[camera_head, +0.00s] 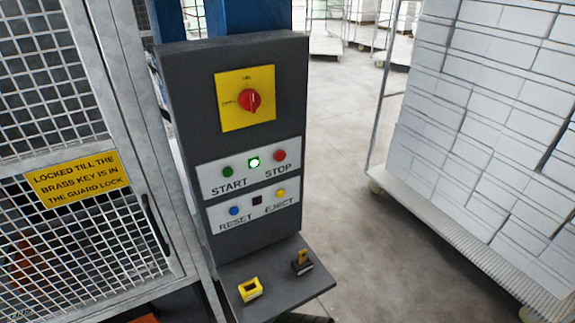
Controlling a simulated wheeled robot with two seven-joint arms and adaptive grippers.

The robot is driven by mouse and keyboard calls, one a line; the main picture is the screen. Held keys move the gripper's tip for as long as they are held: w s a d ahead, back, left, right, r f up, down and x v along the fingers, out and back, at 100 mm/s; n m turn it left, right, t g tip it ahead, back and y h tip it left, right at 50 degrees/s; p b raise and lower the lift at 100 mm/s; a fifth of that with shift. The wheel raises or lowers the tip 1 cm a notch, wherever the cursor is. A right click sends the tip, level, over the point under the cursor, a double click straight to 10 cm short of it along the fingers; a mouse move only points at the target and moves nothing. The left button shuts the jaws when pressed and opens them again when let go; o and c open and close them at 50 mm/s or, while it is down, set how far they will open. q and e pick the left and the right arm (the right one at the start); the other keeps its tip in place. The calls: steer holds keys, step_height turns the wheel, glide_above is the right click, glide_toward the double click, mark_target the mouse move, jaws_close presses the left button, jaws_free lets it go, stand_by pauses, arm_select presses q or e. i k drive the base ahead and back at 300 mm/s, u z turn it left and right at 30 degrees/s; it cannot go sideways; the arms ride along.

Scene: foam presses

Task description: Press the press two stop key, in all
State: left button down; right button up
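A dark grey control panel (190,95) stands upright in the middle of the head view. Its upper white label strip carries a red stop key (279,155) above the word STOP. A green start key (227,172) sits at the left of that strip, and a brightly lit green lamp (253,162) is between them. Nothing covers the stop key. I see no press number on the panel. Neither of my grippers is in view.
Above is a red rotary switch (249,99); below are blue reset (234,210) and yellow eject (281,193) keys. A shelf (275,285) juts out below. A mesh guard (75,235) stands left, a loaded cart (480,120) right, with bare floor between panel and cart.

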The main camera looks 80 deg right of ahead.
mark_target(279, 156)
steer(key=z, duration=2.35)
